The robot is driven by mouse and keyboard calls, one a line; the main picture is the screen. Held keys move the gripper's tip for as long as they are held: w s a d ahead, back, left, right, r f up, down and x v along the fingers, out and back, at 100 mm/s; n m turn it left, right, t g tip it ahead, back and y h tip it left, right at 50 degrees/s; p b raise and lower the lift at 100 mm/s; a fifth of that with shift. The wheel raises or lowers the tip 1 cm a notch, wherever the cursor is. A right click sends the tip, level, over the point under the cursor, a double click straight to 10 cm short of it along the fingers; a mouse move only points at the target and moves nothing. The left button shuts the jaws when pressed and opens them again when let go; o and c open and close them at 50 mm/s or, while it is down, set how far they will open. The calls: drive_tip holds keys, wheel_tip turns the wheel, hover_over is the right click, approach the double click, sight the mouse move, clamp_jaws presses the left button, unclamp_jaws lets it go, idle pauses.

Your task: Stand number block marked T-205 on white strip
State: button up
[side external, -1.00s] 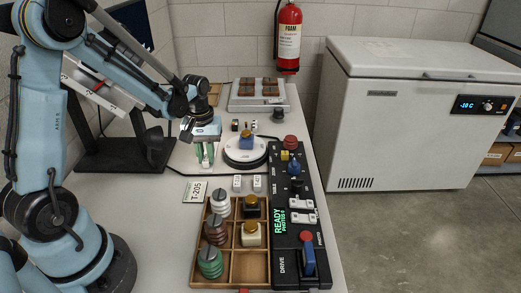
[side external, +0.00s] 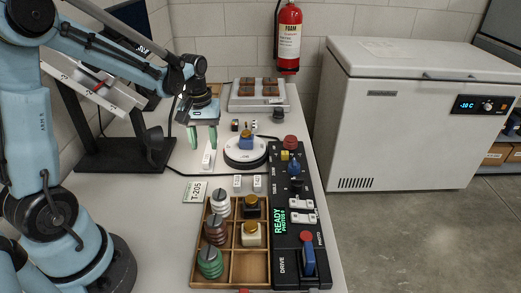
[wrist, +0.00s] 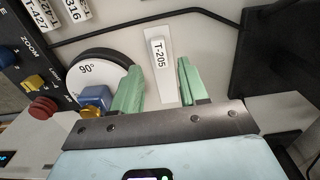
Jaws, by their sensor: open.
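The white number block marked T-205 (wrist: 159,54) is on the white strip (wrist: 162,85) in the wrist view, at the strip's far end. In the side view the block and strip (side external: 208,158) show as a small pale shape left of the turntable; I cannot make out the block's pose there. My gripper (side external: 203,137) is open and empty above the strip. In the wrist view its green fingers (wrist: 160,88) are spread to either side of the strip, apart from the block.
The round turntable (side external: 245,162) carries a blue block with a yellow top. Two other number blocks (side external: 247,184) lie nearer. A T-205 card (side external: 194,192), a wooden tray (side external: 224,284) of specimens and a black control panel (side external: 288,235) are in front. A black stand (side external: 110,158) is left.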

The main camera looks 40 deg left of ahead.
sight(206, 158)
wheel_tip(206, 158, up, 7)
drive_tip(key=s+d+m+t, duration=0.3)
drive_tip(key=d+m, duration=0.1)
drive_tip(key=d, duration=0.2)
drive_tip(key=s+d+r+m+t, duration=0.1)
drive_tip(key=s+d+m+t, duration=0.2)
drive_tip(key=d+m+t, duration=0.1)
drive_tip(key=shift+s+d+m, duration=0.35)
drive_tip(key=shift+d+m, duration=0.15)
drive_tip(key=shift+d, duration=0.65)
